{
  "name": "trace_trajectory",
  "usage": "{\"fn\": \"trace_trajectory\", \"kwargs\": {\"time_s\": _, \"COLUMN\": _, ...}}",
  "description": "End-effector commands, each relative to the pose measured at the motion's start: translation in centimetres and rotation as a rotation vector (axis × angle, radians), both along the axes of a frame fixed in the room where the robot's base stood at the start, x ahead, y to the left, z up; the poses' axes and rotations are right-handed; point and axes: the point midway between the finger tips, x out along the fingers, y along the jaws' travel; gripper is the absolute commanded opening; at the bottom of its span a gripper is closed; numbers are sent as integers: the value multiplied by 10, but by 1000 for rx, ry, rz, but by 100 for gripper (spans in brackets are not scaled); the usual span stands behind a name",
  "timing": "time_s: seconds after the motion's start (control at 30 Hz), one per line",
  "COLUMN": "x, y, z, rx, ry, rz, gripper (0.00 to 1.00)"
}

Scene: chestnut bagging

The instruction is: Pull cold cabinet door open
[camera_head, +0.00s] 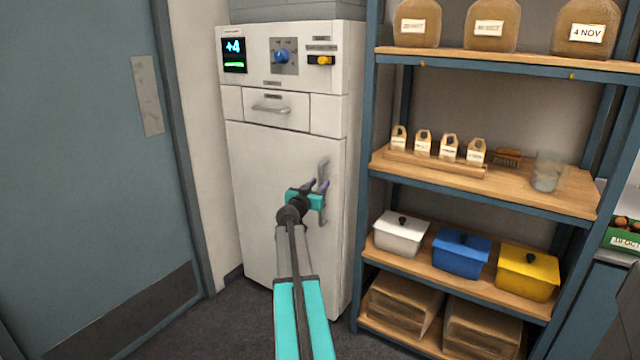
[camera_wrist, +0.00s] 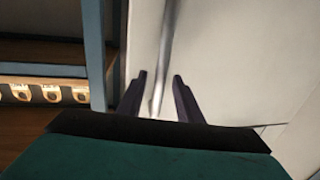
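The cold cabinet (camera_head: 232,80) is a tall white unit with a plain lower door (camera_head: 260,175), which looks closed. Its upright metal door handle (camera_head: 323,168) is near the door's right edge. In the wrist view the handle (camera_wrist: 168,50) is a grey bar running between my two dark fingers. My gripper (camera_head: 318,186) is at the handle, partly covering it in the head view. In the wrist view my gripper (camera_wrist: 160,76) is open, with gaps on both sides of the bar. I cannot tell whether either finger touches it.
A blue-framed shelf rack (camera_head: 366,140) stands close to the cabinet's right, holding bags, small packets and lidded boxes. A blue-grey door (camera_head: 80,150) is at the left. A small drawer (camera_head: 276,108) and control panel (camera_head: 285,55) are above the cabinet door. Dark floor shows in front.

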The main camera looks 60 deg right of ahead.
Motion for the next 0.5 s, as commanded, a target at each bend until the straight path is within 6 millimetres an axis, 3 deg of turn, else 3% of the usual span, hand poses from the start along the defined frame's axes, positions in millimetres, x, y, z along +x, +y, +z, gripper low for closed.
{"fn": "trace_trajectory", "kwargs": {"time_s": 0.2, "x": 3, "y": -16, "z": 0, "rx": 0, "ry": 0, "rz": -1, "gripper": 32}}
{"fn": "trace_trajectory", "kwargs": {"time_s": 0.5, "x": 3, "y": -19, "z": 0, "rx": 0, "ry": 0, "rz": 0, "gripper": 32}}
